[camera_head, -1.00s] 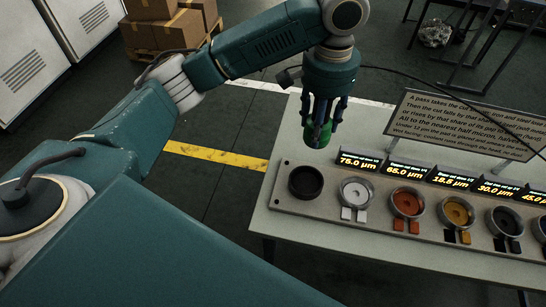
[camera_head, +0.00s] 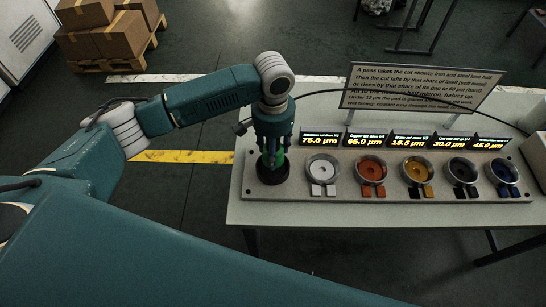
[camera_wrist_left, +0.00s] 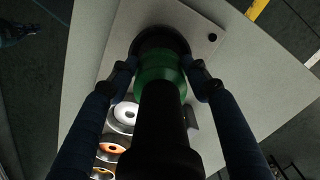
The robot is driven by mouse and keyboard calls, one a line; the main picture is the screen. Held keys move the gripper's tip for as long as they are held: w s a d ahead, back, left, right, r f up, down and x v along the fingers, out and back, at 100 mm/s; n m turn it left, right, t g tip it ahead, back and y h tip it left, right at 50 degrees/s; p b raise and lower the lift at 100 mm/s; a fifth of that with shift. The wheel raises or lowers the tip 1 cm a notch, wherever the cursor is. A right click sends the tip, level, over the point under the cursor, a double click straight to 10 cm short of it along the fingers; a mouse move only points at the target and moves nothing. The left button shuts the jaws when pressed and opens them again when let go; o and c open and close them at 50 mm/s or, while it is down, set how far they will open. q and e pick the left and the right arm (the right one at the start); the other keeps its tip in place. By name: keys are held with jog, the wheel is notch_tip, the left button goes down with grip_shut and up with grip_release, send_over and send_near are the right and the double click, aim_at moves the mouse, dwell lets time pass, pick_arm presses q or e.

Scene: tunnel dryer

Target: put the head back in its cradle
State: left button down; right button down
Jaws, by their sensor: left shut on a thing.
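The head, with a green band (camera_head: 280,161) and a black body, is upright in my left gripper (camera_head: 271,160). In the left wrist view the fingers press on both sides of the green part (camera_wrist_left: 160,72). The cradle is a black round cup (camera_head: 272,179) at the left end of the grey panel. The head's lower end is right at the cradle's mouth; fingers and head hide whether it is seated. The cradle's dark rim (camera_wrist_left: 158,32) also shows beyond the head in the left wrist view. My right gripper is out of view.
Right of the cradle are round cups with coloured insides: white (camera_head: 323,169), orange (camera_head: 371,169), yellow (camera_head: 416,172), black (camera_head: 461,172) and blue (camera_head: 503,173). Lit displays (camera_head: 364,140) and a text sign (camera_head: 420,88) stand behind.

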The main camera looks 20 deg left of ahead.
pick_arm(q)
notch_tip(320, 180, down, 3)
jog(key=shift+a+f+p, duration=0.1)
jog(key=shift+p, duration=0.2)
jog(key=shift+f, duration=0.35)
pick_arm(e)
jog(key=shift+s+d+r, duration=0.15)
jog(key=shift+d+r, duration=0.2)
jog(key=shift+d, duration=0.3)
pick_arm(q)
jog(key=c, duration=0.9)
grip_release()
jog(key=shift+s+f, duration=0.1)
jog(key=shift+f, duration=0.1)
jog(key=shift+r, duration=0.1)
notch_tip(320, 180, up, 11)
jog(key=shift+b, duration=1.25)
jog(key=shift+r, duration=0.55)
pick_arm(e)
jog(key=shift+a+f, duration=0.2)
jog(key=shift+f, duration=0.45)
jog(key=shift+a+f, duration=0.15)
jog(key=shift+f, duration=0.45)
